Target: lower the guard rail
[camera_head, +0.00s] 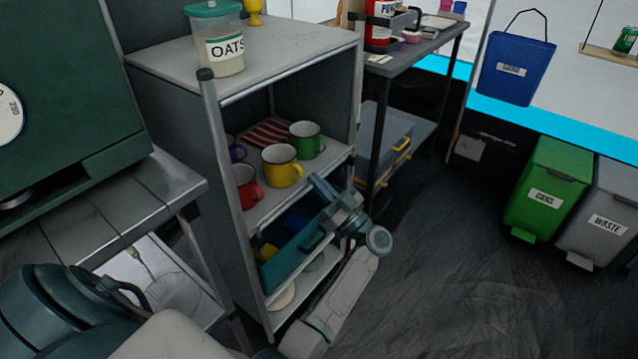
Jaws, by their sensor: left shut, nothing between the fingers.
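A slim grey bar with a dark knob on its end, which looks like the guard rail (222,145), stands nearly upright along the left front edge of the grey shelf unit (290,50). Its lower end is hard to make out. My left arm reaches in from the bottom. My left gripper (318,184) is shut and empty, in front of the right side of the unit, near the middle shelf's front edge. It is well to the right of the bar and appears apart from it. My right gripper is not in view.
Red, yellow and green mugs (282,166) stand on the middle shelf, with a teal bin (290,255) below. An oats jar (216,40) stands on top near the bar's knob.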

